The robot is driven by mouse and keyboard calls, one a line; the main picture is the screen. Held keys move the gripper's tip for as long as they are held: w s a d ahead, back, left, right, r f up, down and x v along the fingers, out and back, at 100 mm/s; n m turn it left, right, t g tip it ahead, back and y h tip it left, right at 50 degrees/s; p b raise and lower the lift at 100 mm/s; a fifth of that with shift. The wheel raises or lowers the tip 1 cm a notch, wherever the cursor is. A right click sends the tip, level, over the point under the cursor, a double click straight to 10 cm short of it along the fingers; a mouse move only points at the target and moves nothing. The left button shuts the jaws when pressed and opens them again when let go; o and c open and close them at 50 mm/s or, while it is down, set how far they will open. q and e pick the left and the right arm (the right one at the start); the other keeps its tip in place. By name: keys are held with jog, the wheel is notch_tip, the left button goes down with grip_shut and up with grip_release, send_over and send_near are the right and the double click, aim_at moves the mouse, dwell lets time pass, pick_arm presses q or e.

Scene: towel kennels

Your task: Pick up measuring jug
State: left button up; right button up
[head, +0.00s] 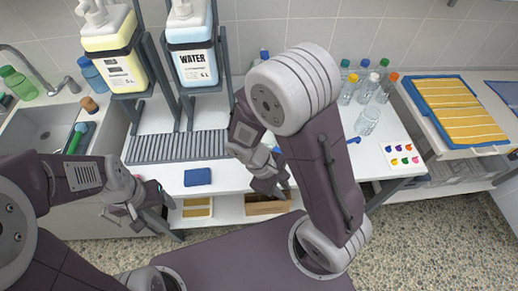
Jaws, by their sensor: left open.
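No measuring jug can be made out for certain. A clear, colourless vessel (367,121) stands on the right part of the counter, in front of the capped bottles, but I cannot tell if it is a jug or a bottle. My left gripper (152,212) is open and empty, in front of the counter at the lower left. My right gripper (280,190) hangs over the counter's front edge near the middle; its fingers are too small and dark to judge. My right arm hides part of the counter behind it.
Two large dispensers, one yellow (115,65) and one labelled WATER (193,62), stand on racks above a grey ribbed drain mat (175,147). A blue sponge (197,177) lies in front. Several capped bottles (348,88) and a colour-dot card (401,155) are right. A sink (45,130) is left.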

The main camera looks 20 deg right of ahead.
jog(key=w+n+t+h, duration=0.2)
jog(key=w+n, duration=0.1)
jog(key=n, duration=0.2)
jog(key=w+f+n+t+h+p, duration=0.1)
jog(key=w+n+t+h, duration=0.2)
jog(key=n, duration=0.2)
jog(key=w+f+n+t+h+p, duration=0.1)
jog(key=w+n+t+h, duration=0.1)
jog(key=n, duration=0.3)
jog(key=shift+w+d+f+t, duration=0.2)
jog(key=shift+w+t, duration=0.5)
jog(key=shift+h, duration=0.3)
jog(key=x, duration=0.4)
jog(key=shift+w+d+r+p, duration=0.1)
jog(key=shift+w+d+p, duration=0.15)
jog(key=shift+p, duration=0.1)
jog(key=shift+w+d, duration=0.2)
jog(key=shift+d, duration=0.05)
jog(key=shift+s, duration=0.1)
grip_shut()
